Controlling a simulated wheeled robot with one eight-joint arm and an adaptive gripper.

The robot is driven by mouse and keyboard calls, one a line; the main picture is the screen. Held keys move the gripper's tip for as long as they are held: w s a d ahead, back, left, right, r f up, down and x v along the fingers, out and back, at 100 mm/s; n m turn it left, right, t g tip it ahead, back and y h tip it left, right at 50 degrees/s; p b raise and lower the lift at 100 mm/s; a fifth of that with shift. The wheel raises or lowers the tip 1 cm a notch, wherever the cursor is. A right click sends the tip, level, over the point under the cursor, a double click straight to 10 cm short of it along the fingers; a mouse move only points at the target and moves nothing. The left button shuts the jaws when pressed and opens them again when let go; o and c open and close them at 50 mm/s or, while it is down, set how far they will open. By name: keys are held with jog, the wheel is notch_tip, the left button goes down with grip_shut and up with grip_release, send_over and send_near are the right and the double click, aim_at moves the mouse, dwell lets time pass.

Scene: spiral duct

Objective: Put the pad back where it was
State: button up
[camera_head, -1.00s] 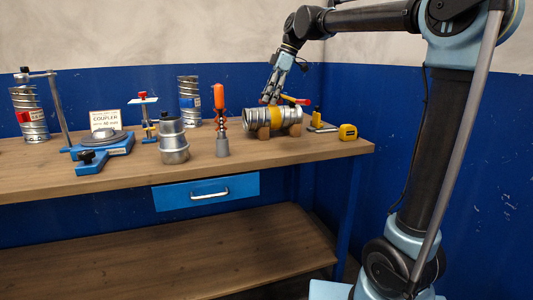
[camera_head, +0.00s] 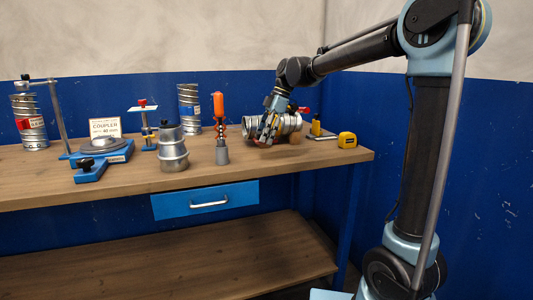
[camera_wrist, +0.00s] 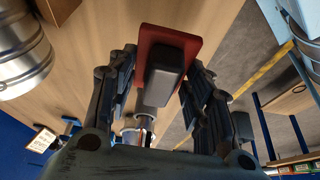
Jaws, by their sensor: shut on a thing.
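My gripper (camera_head: 267,132) is in front of the lying metal spiral duct (camera_head: 291,123), above the bench top. In the wrist view its fingers (camera_wrist: 160,88) stand on both sides of a dark grey block on a red plate, which I take to be the pad (camera_wrist: 166,72). My gripper is shut on it. The exact finger contact is partly hidden. In the head view the pad is too small and covered to make out. The duct also shows at the left of the wrist view (camera_wrist: 22,50), apart from the pad.
An orange-handled tool (camera_head: 219,105) stands just left of my gripper. Further left are a stacked metal fitting (camera_head: 171,150), a red-topped stand (camera_head: 143,122) and a blue fixture (camera_head: 105,155). A yellow tape measure (camera_head: 347,140) lies right. The front bench strip (camera_head: 120,188) is clear.

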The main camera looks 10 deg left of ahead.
aim_at(263, 158)
jog(key=shift+f, duration=2.8)
jog(key=shift+f, duration=0.3)
jog(key=shift+s+d+f, duration=0.1)
jog(key=shift+f, duration=0.15)
jog(key=o, duration=1.2)
jog(key=shift+f, duration=0.2)
